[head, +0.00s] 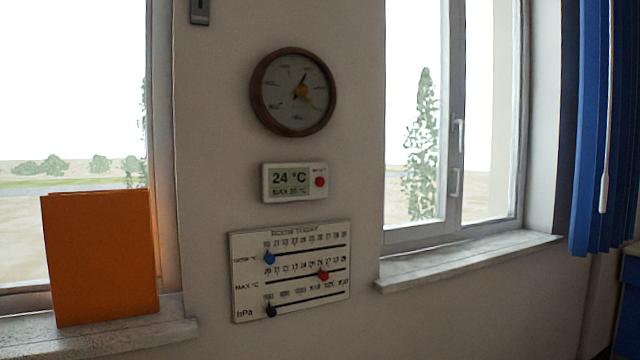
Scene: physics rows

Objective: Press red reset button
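The red reset button (320,182) is a small round button on the right side of a white digital thermometer (266,196) on the wall between two windows. Small lettering stands above the button. The thermometer's display (289,181) reads 24 °C, with a smaller MAX line below it that looks like 25 °C but is hard to read. Nothing covers the button. My gripper is not in view.
A round wall dial (293,92) hangs above the thermometer, and a white slider board (290,290) with blue, red and black knobs below. An orange folder (100,258) stands on the left sill. The right sill (465,262) is bare. Blue blinds (590,130) hang at right.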

